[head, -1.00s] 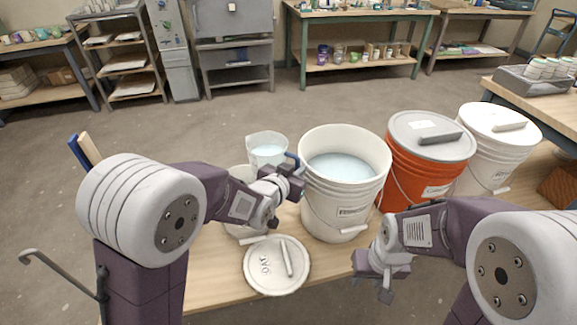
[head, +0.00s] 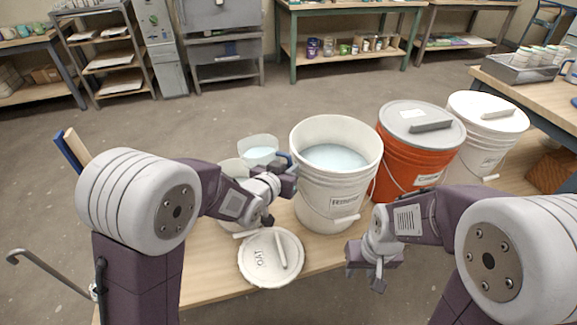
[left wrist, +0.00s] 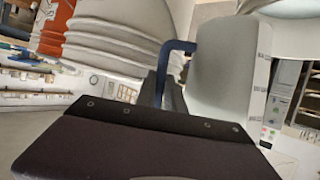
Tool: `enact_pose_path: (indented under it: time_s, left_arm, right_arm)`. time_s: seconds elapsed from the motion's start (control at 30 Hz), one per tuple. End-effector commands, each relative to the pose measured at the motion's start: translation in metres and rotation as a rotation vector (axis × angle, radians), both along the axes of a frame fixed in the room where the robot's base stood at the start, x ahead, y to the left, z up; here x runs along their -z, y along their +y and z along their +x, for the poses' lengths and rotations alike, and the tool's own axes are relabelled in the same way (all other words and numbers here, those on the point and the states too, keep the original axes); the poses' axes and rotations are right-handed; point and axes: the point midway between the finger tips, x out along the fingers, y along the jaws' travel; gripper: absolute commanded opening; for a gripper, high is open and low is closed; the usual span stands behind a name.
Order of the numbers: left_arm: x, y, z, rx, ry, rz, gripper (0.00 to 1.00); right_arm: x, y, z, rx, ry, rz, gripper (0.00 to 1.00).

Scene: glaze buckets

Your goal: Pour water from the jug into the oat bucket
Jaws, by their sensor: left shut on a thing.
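The jug (head: 258,144) is pale and translucent, with bluish water inside and a blue handle. It is behind my left gripper (head: 284,170), which is shut on the handle. In the left wrist view the jug (left wrist: 225,75) fills the upper right, and its blue handle (left wrist: 172,47) is between the fingers of my left gripper (left wrist: 163,88). The oat bucket (head: 232,212) appears to be the small white one, largely hidden behind my left arm. A round lid marked OAT (head: 258,270) lies on the table in front of it. My right gripper (head: 368,275) hangs over the front edge, apparently empty.
A large open white bucket (head: 318,190) of bluish water stands just right of my left gripper. An orange bucket (head: 400,155) with a grey lid and a white lidded bucket (head: 480,140) stand further right. Bare table (head: 205,270) shows left of the OAT lid.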

Motion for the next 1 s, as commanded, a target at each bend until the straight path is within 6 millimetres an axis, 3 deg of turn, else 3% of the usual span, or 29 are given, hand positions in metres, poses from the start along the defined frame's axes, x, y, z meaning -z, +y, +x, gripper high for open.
enact_pose_path:
  time_s: [0.03, 0.2, 0.63, 0.83, 1.0]
  left_arm:
    - [-0.009, 0.0, 0.001, 0.0, 0.001, -0.016, 0.0]
    - [-0.018, -0.002, 0.0, 0.0, 0.031, -0.08, 0.0]
    - [-0.032, -0.002, 0.0, -0.002, 0.139, -0.305, 0.0]
    - [-0.028, -0.004, -0.001, 0.002, 0.132, -0.298, 0.0]
    - [-0.036, -0.002, 0.0, 0.006, 0.155, -0.344, 0.0]
  right_arm:
    - [-0.009, 0.0, 0.0, 0.0, 0.0, 0.0, 0.36]
    - [-0.022, 0.0, 0.0, 0.0, 0.0, 0.0, 0.36]
    - [-0.056, 0.0, 0.0, 0.0, 0.0, 0.0, 0.36]
    - [-0.05, 0.0, 0.0, 0.0, 0.0, 0.0, 0.36]
    - [-0.064, 0.0, 0.0, 0.0, 0.001, 0.0, 0.36]
